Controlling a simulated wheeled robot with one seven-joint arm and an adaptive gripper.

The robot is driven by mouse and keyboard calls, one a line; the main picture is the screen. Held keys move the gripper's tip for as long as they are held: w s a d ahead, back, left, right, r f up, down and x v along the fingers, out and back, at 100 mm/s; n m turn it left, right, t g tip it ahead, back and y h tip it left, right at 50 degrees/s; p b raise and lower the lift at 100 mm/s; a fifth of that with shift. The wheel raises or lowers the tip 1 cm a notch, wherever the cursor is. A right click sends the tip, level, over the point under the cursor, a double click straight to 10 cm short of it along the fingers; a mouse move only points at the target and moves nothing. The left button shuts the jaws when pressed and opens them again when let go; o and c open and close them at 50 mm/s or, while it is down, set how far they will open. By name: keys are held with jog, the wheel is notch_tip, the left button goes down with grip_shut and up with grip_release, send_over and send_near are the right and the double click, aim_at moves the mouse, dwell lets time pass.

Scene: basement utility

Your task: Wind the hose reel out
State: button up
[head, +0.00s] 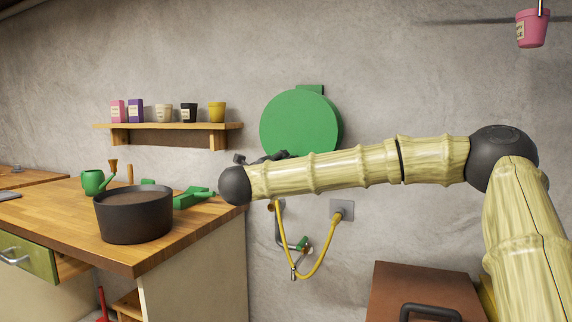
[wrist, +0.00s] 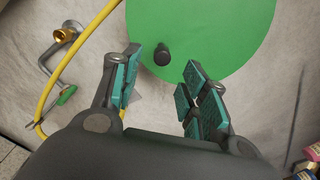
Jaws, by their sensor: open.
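The hose reel (head: 300,122) is a large green disc on the grey wall, right of the shelf. Its lower part is hidden behind my arm in the head view. In the wrist view the reel (wrist: 215,30) fills the top, with a dark knob (wrist: 163,55) near its edge. My gripper (wrist: 160,78) is open and empty, its teal-padded fingers on either side of the line to the knob, which shows beyond and between the fingertips. I cannot tell the exact gap. The yellow hose (wrist: 80,50) runs left of the fingers; it also hangs in a loop below my arm (head: 315,272).
A wooden bench (head: 165,250) with a dark pot (head: 134,216) stands at the left. A shelf (head: 165,126) holds several small pots and packets. A tap (head: 301,247) is on the wall below. A brown box (head: 425,290) stands at the lower right.

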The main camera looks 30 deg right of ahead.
jog(key=shift+v, duration=2.25)
jog(key=shift+f, duration=0.1)
